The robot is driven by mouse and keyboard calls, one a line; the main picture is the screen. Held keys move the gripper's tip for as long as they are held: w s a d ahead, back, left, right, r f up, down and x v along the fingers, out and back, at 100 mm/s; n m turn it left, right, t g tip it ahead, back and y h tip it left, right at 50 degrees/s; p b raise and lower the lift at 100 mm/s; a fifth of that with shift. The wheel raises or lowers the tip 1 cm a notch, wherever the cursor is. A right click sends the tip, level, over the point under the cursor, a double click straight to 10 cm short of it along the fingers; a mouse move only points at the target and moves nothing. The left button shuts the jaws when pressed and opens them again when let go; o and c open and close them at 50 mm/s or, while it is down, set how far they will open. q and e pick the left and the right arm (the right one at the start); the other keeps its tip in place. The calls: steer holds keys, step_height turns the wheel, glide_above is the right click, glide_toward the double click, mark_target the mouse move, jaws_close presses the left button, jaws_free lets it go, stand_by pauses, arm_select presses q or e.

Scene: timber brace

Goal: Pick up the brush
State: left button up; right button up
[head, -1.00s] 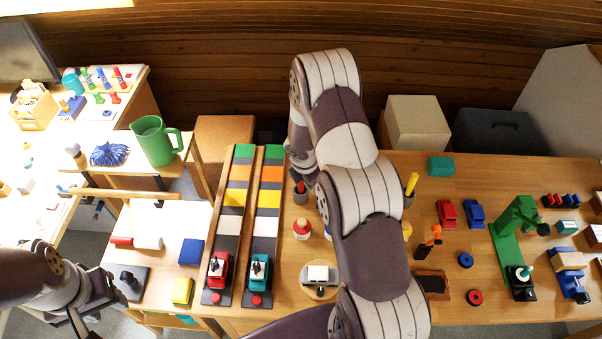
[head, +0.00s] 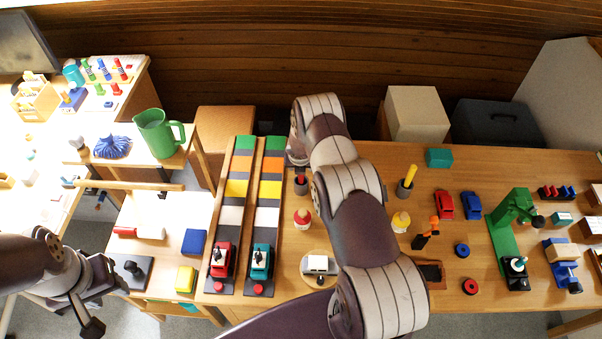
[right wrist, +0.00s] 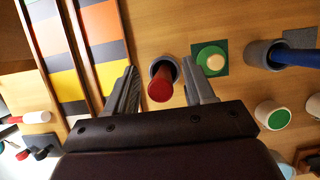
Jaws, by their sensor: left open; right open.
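A red handle (right wrist: 160,86) stands upright in a small grey cup (right wrist: 165,65) in the right wrist view. The cup also shows beside my right arm in the head view (head: 301,187). I take this as the brush; its bristles are not visible. My right gripper (right wrist: 162,78) is open, with one finger on each side of the cup and handle, and no contact is clear. In the head view the right gripper is hidden by its own arm. My left gripper (head: 106,303) is open and empty at the lower left, away from the handle.
Two color-striped boards (head: 236,190) lie left of the cup. A red-capped bottle (head: 302,219) stands in front of it. A second cup with a yellow handle (head: 407,181) is to the right. In the wrist view, a blue handle (right wrist: 297,57) sits in another grey cup.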

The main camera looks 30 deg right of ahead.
steer(key=shift+w+d+f, duration=0.2)
steer(key=shift+f, duration=0.3)
jaws_close()
